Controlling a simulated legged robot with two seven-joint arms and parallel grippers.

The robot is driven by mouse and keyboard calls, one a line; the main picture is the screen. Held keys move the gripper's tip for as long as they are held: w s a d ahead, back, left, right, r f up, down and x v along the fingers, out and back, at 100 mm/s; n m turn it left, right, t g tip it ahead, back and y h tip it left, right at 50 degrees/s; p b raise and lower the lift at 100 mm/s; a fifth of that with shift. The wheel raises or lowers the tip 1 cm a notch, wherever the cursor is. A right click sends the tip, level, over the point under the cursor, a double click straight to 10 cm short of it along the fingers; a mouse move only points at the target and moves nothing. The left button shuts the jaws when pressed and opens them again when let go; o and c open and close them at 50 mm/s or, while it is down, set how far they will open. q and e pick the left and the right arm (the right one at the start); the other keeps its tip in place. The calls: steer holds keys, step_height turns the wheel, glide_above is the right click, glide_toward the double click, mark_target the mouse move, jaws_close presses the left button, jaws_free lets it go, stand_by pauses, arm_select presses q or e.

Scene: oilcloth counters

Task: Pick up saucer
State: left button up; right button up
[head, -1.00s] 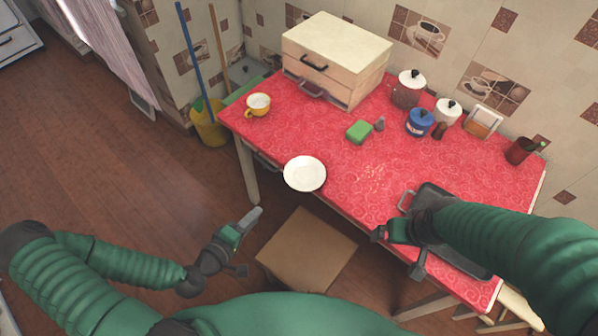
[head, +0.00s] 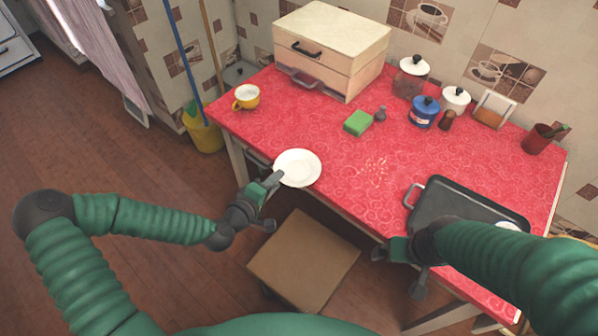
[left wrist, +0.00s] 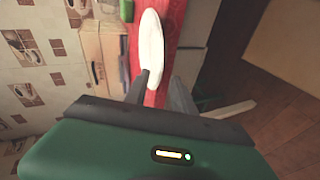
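The white saucer (head: 299,167) lies at the front edge of the red counter, left of its middle. My left gripper (head: 272,182) is at the saucer's near left rim. In the left wrist view the saucer (left wrist: 152,45) is seen nearly edge-on, and its near rim reaches toward the gap between the two open fingers (left wrist: 160,82). I cannot tell whether a finger touches it. My right gripper (head: 380,254) hangs in front of the counter's front edge, away from the saucer; its finger opening is not clear.
A dark tray (head: 440,195) lies by my right arm. A yellow cup (head: 246,97), a green sponge (head: 358,122), a wooden drawer box (head: 330,55) and several canisters stand farther back. A stool (head: 303,262) stands below the front edge. The counter right of the saucer is clear apart from crumbs.

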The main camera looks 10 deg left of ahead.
arm_select(q)
steer(key=shift+x, duration=0.8)
steer(key=shift+a+f, duration=0.1)
steer(key=shift+a, duration=0.3)
steer(key=shift+c, duration=0.2)
steer(key=shift+s+a, duration=0.1)
steer(key=shift+c, duration=2.4)
steer(key=shift+d, duration=0.3)
jaws_close()
steer(key=shift+a, duration=0.15)
